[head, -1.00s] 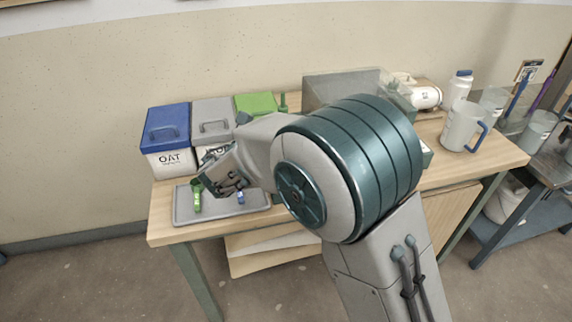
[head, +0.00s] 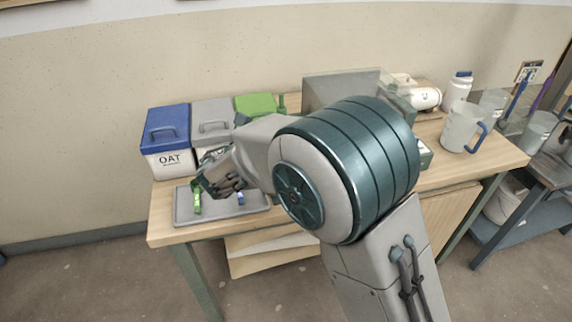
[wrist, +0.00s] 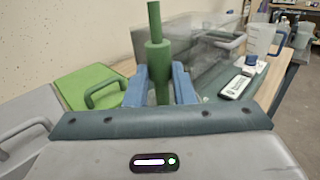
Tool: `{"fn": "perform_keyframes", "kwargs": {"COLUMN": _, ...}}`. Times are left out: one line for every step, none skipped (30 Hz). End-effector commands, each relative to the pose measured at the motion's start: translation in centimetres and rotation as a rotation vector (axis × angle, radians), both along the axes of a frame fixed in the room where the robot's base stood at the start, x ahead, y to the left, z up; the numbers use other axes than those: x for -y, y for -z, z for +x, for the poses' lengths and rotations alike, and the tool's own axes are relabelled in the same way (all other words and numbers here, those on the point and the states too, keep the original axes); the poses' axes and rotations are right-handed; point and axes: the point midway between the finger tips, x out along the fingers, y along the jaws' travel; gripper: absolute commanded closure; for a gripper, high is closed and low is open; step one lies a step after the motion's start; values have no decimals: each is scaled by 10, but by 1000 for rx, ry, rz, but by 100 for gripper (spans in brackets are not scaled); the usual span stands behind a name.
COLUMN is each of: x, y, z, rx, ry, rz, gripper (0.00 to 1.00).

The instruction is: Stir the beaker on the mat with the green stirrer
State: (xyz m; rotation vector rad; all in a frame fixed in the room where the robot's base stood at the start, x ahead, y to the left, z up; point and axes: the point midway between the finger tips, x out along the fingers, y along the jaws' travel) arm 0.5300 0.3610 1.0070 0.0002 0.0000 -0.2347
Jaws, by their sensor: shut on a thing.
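In the wrist view the stirrer (wrist: 155,55) has a thin rod above a thicker body, between my gripper's two blue fingers (wrist: 160,88). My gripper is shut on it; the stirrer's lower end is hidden. A clear beaker with a blue handle (head: 462,128) stands on the right of the table. I cannot make out a mat under it.
Bins with blue (head: 166,117), grey (head: 213,112) and green lids (head: 256,102) line the back left. A transparent box (head: 335,88) stands behind my arm. A cart (head: 510,222) stands at the right.

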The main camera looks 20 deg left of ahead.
Motion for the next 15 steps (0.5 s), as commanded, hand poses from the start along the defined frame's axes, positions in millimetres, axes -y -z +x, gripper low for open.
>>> {"fn": "perform_keyframes", "kwargs": {"x": 0, "y": -1, "z": 0, "rx": 1, "ry": 1, "rz": 0, "gripper": 100}}
{"fn": "perform_keyframes", "kwargs": {"x": 0, "y": 0, "z": 0, "rx": 1, "ry": 1, "rz": 0, "gripper": 100}}
{"fn": "perform_keyframes", "kwargs": {"x": 0, "y": 0, "z": 0, "rx": 1, "ry": 1, "rz": 0, "gripper": 100}}
{"fn": "perform_keyframes", "kwargs": {"x": 0, "y": 0, "z": 0, "rx": 1, "ry": 1, "rz": 0, "gripper": 100}}
{"fn": "perform_keyframes", "kwargs": {"x": 0, "y": 0, "z": 0, "rx": 1, "ry": 1, "rz": 0, "gripper": 100}}
{"fn": "perform_keyframes", "kwargs": {"x": 0, "y": 0, "z": 0, "rx": 1, "ry": 1, "rz": 0, "gripper": 100}}
{"fn": "perform_keyframes", "kwargs": {"x": 0, "y": 0, "z": 0, "rx": 1, "ry": 1, "rz": 0, "gripper": 100}}
{"fn": "perform_keyframes", "kwargs": {"x": 1, "y": 0, "z": 0, "rx": 1, "ry": 1, "rz": 0, "gripper": 100}}
{"fn": "perform_keyframes", "kwargs": {"x": 2, "y": 0, "z": 1, "rx": 1, "ry": 1, "rz": 1, "gripper": 100}}
{"fn": "perform_keyframes", "kwargs": {"x": 3, "y": 0, "z": 2, "rx": 1, "ry": 2, "rz": 1, "gripper": 100}}
{"fn": "perform_keyframes", "kwargs": {"x": 4, "y": 0, "z": 2, "rx": 1, "ry": 2, "rz": 1, "gripper": 100}}
{"fn": "perform_keyframes", "kwargs": {"x": 6, "y": 0, "z": 4, "rx": 1, "ry": 2, "rz": 1, "gripper": 100}}
{"fn": "perform_keyframes", "kwargs": {"x": 8, "y": 0, "z": 5, "rx": 1, "ry": 2, "rz": 1, "gripper": 100}}
{"fn": "perform_keyframes", "kwargs": {"x": 10, "y": 0, "z": 6, "rx": 1, "ry": 3, "rz": 1, "gripper": 100}}
{"fn": "perform_keyframes", "kwargs": {"x": 13, "y": 0, "z": 8, "rx": 1, "ry": 3, "rz": 1, "gripper": 100}}
